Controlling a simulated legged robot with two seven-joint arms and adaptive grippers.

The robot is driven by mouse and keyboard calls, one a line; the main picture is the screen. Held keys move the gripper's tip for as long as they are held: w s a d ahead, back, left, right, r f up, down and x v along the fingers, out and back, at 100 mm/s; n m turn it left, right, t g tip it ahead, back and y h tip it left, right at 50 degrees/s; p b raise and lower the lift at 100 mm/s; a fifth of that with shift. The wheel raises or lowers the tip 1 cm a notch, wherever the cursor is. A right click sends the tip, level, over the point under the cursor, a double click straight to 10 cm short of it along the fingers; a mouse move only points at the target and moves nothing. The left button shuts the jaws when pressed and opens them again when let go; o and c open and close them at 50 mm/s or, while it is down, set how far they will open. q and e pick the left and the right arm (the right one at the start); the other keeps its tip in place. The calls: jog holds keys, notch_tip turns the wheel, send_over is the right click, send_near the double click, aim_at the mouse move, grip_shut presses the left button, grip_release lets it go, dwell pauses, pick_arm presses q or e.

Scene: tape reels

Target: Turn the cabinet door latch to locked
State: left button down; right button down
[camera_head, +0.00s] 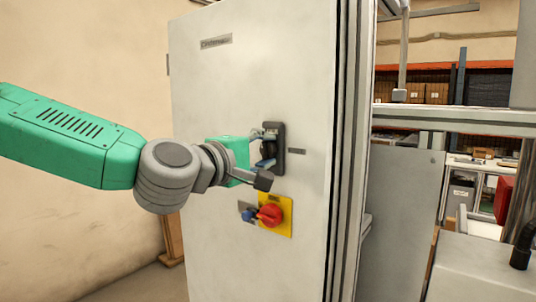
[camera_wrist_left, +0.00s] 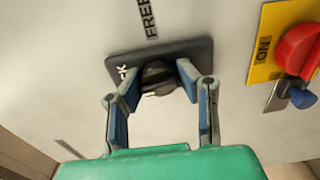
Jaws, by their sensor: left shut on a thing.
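The cabinet door (camera_head: 225,90) is a tall pale grey panel standing upright. The latch (camera_head: 276,136) is a dark plate on its right part; in the left wrist view the latch plate (camera_wrist_left: 195,50) carries a round black knob (camera_wrist_left: 156,72). "FREE" is printed on the door beside the plate, and part of a word ending in "CK" shows on the plate near one finger. My left gripper (camera_head: 266,160) is at the latch, and its blue-grey fingers (camera_wrist_left: 158,82) are shut on the knob from both sides. The knob's pointing direction is partly hidden. My right gripper is out of view.
A red rotary switch (camera_head: 269,215) on a yellow plate (camera_head: 287,207) sits just below the latch, with a small blue part (camera_head: 249,215) beside it. A grey machine (camera_head: 480,270) stands at the lower right. Shelves with boxes (camera_head: 420,92) are far behind.

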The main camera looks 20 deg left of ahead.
pick_arm(q)
jog(key=shift+f, duration=0.25)
jog(key=c, duration=1.2)
grip_release()
jog(key=shift+a, duration=0.2)
jog(key=shift+s+a+r, duration=0.1)
jog(key=shift+a, duration=0.05)
jog(key=v, duration=0.7)
jog(key=shift+a, duration=0.15)
